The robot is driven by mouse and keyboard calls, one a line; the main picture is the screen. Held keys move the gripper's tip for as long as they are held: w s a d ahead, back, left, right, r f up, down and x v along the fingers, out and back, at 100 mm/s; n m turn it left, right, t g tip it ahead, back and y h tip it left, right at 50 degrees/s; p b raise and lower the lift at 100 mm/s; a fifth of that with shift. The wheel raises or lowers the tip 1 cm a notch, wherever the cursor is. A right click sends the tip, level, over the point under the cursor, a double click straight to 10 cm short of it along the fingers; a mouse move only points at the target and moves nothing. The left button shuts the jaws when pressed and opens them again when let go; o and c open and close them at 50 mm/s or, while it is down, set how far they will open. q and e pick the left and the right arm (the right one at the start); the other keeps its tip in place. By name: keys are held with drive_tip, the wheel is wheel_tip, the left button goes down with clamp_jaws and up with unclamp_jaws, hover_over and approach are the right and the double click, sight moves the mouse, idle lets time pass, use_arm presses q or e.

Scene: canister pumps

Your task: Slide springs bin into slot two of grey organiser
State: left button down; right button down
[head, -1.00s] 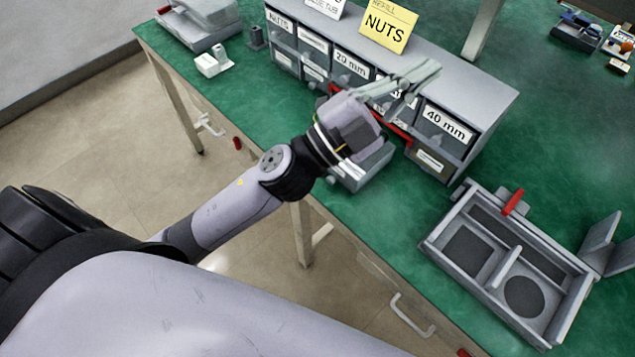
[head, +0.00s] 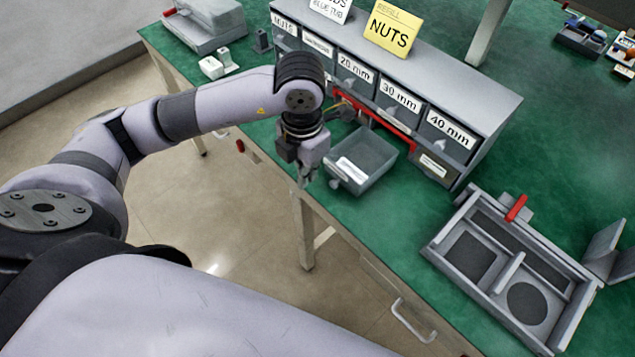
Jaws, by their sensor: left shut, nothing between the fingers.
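The grey organiser (head: 478,85) stands on the green bench top, with labelled bins in two rows. Upper labels include 20 mm, 30 mm and 40 mm. A grey open-topped bin (head: 366,172) sits on the bench in front of its lower row. Its front label is too small to read, so I cannot tell whether it is the springs bin. A red strip (head: 385,124) runs along the lower middle of the organiser; the slots behind are partly hidden by my arm. My left gripper (head: 304,179) is shut and empty, pointing down just left of the bin, apart from it. My right gripper is out of view.
A yellow NUTS refill card (head: 393,27) and a white card (head: 329,8) stand on the organiser. A grey divided tray (head: 447,255) with a red lever (head: 516,208) lies at right. A small white block (head: 211,68) lies at left. The bench's front edge is close to the bin.

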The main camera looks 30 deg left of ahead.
sight(321, 196)
use_arm(q)
drive_tip(key=w+f, duration=0.1)
drive_tip(key=f, duration=0.2)
drive_tip(key=w+d+f+p, duration=0.1)
drive_tip(key=f, duration=0.2)
drive_tip(key=w+f+p, duration=0.1)
drive_tip(key=f, duration=0.2)
drive_tip(key=shift+d+f, duration=0.15)
drive_tip(key=shift+f, duration=0.15)
drive_tip(key=shift+w+d, duration=0.1)
drive_tip(key=shift+w, duration=0.25)
